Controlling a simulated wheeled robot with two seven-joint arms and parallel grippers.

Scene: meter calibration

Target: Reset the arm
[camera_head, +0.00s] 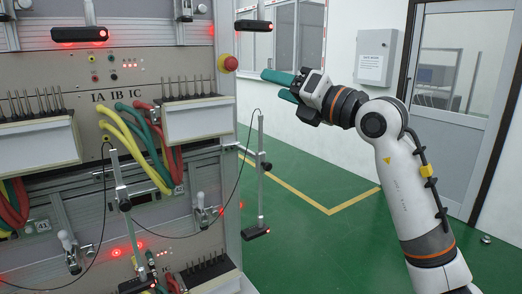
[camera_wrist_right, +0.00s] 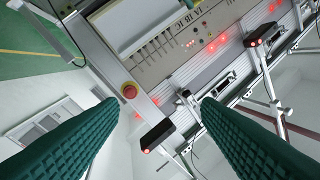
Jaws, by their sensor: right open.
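My right arm (camera_head: 405,180) is raised on the right of the head view. Its gripper (camera_head: 272,85) points left toward the meter rack, just right of the red emergency button (camera_head: 230,63). The green ribbed fingers are apart and empty in the right wrist view (camera_wrist_right: 165,130), with the rack and the red button (camera_wrist_right: 129,91) seen beyond them. The meter rack (camera_head: 150,70) fills the left of the head view. My left gripper does not show in either view.
Yellow, green and red cables (camera_head: 135,140) hang from the rack front. Black scanner-like devices on metal posts (camera_head: 261,170) stick out beside the rack. A grey wall box (camera_head: 377,57) and a door (camera_head: 455,90) stand behind my arm. The green floor (camera_head: 320,235) between is clear.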

